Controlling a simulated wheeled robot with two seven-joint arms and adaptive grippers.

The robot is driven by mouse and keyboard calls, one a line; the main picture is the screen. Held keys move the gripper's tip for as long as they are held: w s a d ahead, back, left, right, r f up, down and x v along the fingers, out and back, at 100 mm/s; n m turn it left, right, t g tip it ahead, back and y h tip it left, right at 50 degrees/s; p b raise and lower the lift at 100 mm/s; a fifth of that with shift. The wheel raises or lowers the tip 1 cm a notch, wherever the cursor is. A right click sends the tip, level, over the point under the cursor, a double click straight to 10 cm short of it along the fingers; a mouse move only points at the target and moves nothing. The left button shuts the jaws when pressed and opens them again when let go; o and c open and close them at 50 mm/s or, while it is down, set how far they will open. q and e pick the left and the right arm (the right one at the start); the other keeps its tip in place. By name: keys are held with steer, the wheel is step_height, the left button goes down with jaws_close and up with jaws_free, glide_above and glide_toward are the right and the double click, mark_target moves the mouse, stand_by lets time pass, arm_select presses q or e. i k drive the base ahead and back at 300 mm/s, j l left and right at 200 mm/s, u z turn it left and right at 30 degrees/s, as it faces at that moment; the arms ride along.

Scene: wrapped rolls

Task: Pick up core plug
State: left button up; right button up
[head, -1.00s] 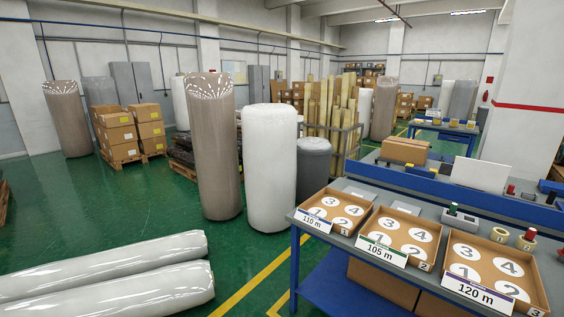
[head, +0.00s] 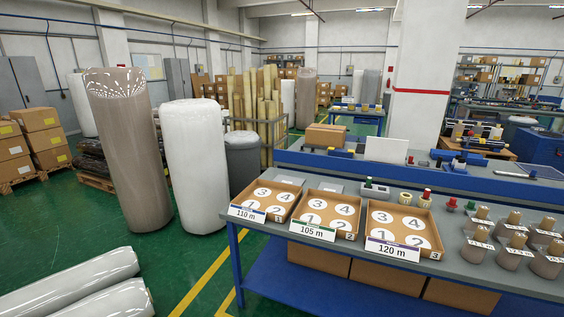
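Several grey-brown round pieces with narrower tan tops (head: 514,250) stand at the right end of the near table in the head view. They look like core plugs and carry small white labels too small to read. The rightmost ones are cut by the picture edge. Three shallow cardboard trays with numbered white circles stand to their left: 110 m (head: 286,199), 105 m (head: 350,205) and 120 m (head: 436,245). The circles that show are bare. Neither of my grippers is in view.
The near blue-framed table (head: 455,268) has tape rolls (head: 405,198) and small red-topped items behind the trays. Tall wrapped rolls, white (head: 196,165) and brown (head: 130,155), stand on the floor at left. Wrapped rolls (head: 75,285) lie at lower left. Green floor between is clear.

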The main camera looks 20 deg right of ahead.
mark_target(470, 207)
steer(key=z, duration=2.05)
